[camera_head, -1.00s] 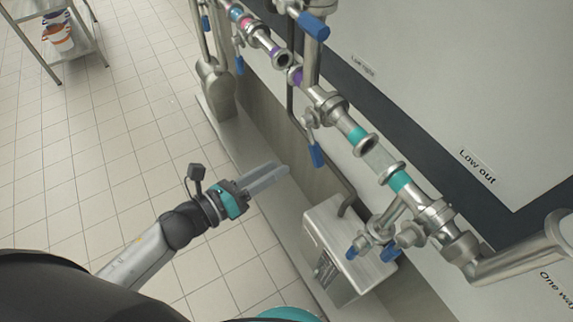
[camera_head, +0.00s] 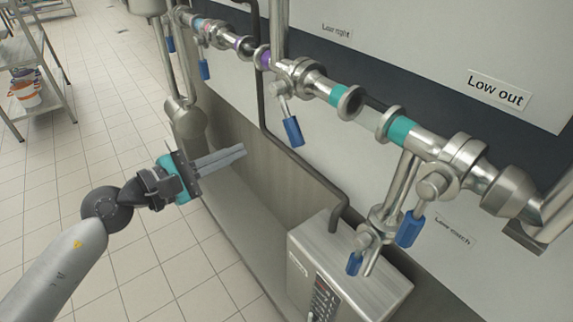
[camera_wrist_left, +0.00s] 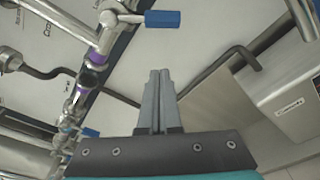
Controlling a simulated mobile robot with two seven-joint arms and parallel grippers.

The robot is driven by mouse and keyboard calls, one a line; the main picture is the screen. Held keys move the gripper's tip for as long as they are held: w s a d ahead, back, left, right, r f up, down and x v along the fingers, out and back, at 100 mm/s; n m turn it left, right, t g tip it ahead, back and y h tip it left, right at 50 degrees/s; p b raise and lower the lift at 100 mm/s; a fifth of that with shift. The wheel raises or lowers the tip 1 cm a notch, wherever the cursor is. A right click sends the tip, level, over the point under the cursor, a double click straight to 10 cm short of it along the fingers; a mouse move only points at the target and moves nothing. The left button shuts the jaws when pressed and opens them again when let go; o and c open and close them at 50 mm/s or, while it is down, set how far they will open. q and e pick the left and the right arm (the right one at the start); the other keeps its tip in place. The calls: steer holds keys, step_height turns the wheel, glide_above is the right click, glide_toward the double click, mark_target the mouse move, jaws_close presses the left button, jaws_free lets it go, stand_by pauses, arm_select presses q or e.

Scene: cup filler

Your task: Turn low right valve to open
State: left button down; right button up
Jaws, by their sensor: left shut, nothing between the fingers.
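The valve under the small "Low right" label (camera_head: 337,31) has a blue handle (camera_head: 292,130), which hangs steeply down from the steel pipe and leans slightly right. A blue handle also shows near the top of the left wrist view (camera_wrist_left: 162,19); it looks like the same one. My left gripper (camera_head: 240,151) is shut and empty. In the head view its fingertips are left of the blue handle and slightly lower, apart from it. In the left wrist view the closed fingers (camera_wrist_left: 159,74) point toward the wall panel, below the handle. My right gripper is not in view.
A steel box (camera_head: 348,275) with a keypad stands below the pipe at the right. A dark bent pipe (camera_head: 300,160) runs down to it. Two more blue handles (camera_head: 410,229) (camera_head: 354,263) hang above the box. A shelf (camera_head: 45,60) stands far left; the tiled floor is clear.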

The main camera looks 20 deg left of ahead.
mark_target(288, 116)
arm_select(q)
steer(key=w+d+f+m+b, duration=0.1)
steer(key=w+d+b, duration=0.1)
steer(key=w+d, duration=0.5)
steer(key=shift+s+r+p, duration=0.3)
steer(key=shift+r, duration=0.25)
steer(key=shift+s+r+p, duration=0.25)
steer(key=shift+r, duration=0.3)
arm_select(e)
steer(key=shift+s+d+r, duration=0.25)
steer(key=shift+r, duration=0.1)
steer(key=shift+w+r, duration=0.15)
